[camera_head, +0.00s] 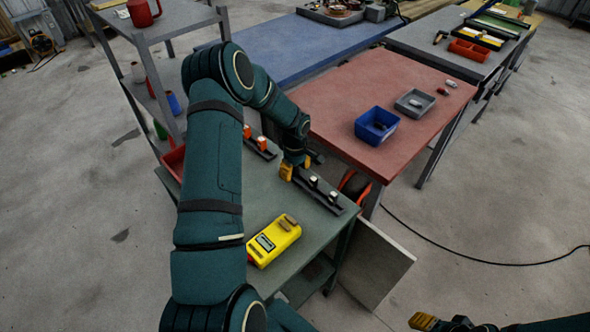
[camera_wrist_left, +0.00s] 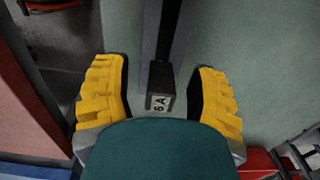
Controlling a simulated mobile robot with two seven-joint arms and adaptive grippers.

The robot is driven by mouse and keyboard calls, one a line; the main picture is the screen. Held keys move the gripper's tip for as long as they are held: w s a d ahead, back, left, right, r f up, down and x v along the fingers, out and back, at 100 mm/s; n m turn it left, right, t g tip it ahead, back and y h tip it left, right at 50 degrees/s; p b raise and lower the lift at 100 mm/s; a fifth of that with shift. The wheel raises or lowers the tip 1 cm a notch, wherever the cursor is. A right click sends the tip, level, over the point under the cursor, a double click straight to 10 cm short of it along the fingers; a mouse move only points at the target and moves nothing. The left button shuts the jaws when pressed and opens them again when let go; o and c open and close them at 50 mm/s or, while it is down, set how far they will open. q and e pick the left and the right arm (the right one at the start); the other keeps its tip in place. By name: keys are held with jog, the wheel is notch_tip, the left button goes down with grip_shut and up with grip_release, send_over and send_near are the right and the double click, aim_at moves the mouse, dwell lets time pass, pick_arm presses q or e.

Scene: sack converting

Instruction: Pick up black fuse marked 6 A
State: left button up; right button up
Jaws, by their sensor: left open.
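The black fuse (camera_wrist_left: 160,82) shows in the left wrist view with a pale label reading 6 A. It sits on a dark rail, between the two yellow fingers of my left gripper (camera_head: 291,169). The gripper is open, with a visible gap on either side of the fuse.
Other pale-topped pieces (camera_head: 333,196) stand on the same rail. A second rail with orange blocks (camera_head: 262,143) lies behind. A yellow meter (camera_head: 273,240) lies on the bench (camera_head: 310,228). A red table (camera_head: 400,85) with a blue bin (camera_head: 376,126) adjoins at the right.

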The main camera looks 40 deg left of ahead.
pick_arm(q)
jog(key=shift+o, duration=0.2)
grip_shut()
